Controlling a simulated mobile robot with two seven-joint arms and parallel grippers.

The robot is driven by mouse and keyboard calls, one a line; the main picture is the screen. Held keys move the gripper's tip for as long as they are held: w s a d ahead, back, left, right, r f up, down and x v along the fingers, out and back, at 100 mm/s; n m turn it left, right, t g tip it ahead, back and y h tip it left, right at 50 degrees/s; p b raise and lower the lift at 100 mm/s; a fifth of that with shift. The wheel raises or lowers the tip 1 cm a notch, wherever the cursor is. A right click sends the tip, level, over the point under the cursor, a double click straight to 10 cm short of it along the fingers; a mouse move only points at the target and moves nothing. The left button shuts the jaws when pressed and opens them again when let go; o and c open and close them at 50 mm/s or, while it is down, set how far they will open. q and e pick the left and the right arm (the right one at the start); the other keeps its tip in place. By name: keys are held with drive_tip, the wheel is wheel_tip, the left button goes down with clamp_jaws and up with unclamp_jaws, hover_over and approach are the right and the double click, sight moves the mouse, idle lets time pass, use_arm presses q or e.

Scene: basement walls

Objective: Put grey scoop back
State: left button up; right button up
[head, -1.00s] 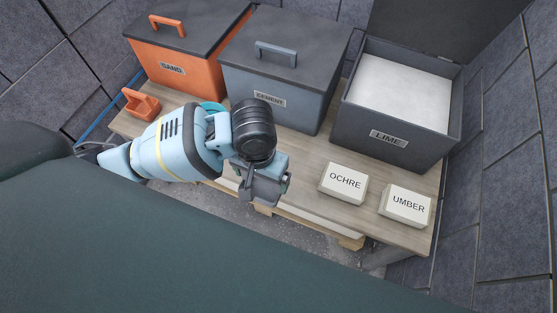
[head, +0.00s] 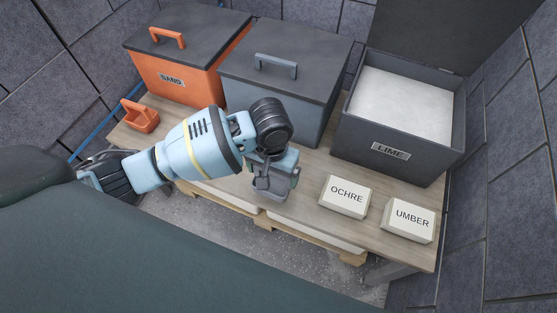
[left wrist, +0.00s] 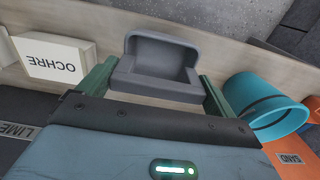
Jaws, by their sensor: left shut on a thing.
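The grey scoop (left wrist: 157,62) is a small open tray with a raised handle. In the left wrist view it sits between the two green fingers of my left gripper (left wrist: 158,80), which is shut on it. In the head view the left gripper (head: 272,182) holds the scoop (head: 272,192) over the front middle of the bench, left of the OCHRE block. The arm and wrist hide part of it. I cannot tell whether the scoop touches the bench top. The right gripper is out of view.
On the bench (head: 315,170) stand the closed orange SAND bin (head: 190,82), the closed grey CEMENT bin (head: 290,110) and the open LIME bin (head: 420,165). An orange scoop (head: 140,115), OCHRE block (head: 344,197), UMBER block (head: 407,221) and teal cup (left wrist: 265,100) are nearby.

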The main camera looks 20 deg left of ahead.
sight(273, 179)
use_arm(q)
drive_tip(key=shift+w+a+f+b, duration=0.15)
drive_tip(key=shift+w+f+b, duration=0.3)
drive_tip(key=shift+w+f, duration=0.45)
drive_tip(key=shift+w+a+f+b, duration=0.2)
drive_tip(key=shift+w+f+b, duration=0.25)
drive_tip(key=shift+w, duration=0.75)
drive_tip(key=shift+w+a+f+b, duration=0.15)
drive_tip(key=shift+w+f+b, duration=0.25)
drive_tip(key=shift+w+f, duration=0.5)
drive_tip(key=shift+w+r, duration=0.15)
drive_tip(key=shift+r, duration=0.05)
drive_tip(key=shift+f, duration=0.1)
drive_tip(key=o, duration=0.8)
